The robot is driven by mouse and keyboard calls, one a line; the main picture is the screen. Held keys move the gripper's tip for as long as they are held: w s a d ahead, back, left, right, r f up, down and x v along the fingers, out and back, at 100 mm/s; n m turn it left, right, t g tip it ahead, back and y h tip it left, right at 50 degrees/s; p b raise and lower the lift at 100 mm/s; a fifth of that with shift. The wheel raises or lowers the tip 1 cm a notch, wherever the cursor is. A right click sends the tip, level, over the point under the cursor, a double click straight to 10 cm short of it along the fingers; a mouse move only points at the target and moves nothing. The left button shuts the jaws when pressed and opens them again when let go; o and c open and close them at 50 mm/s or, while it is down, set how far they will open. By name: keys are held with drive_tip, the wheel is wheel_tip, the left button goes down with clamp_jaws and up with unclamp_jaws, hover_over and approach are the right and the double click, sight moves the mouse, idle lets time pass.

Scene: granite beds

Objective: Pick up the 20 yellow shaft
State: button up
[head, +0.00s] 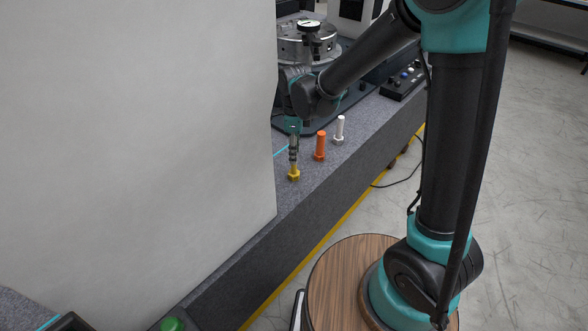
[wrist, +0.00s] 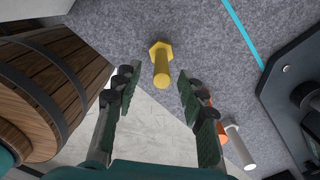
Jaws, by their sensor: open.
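The yellow shaft (head: 294,175) stands upright on its hexagonal foot on the grey granite bed (head: 303,187), close to the bed's front edge. In the wrist view the yellow shaft (wrist: 162,66) lies ahead of and between the two fingertips. My gripper (head: 294,153) points down above the shaft, with its fingers around or just over the shaft's top; the head view does not show which. In the wrist view my gripper (wrist: 158,82) is open, with a clear gap between its green-padded fingers and nothing held.
An orange shaft (head: 320,146) and a white shaft (head: 339,129) stand in a row behind the yellow one. A round metal fixture (head: 303,47) and a black control box (head: 402,81) sit farther back. A large pale panel (head: 140,120) blocks the left of the head view.

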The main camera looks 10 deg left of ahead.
sight(293, 174)
drive_tip(key=shift+w+f, duration=0.1)
drive_tip(key=shift+f, duration=2.95)
drive_tip(key=shift+c, duration=0.5)
clamp_jaws()
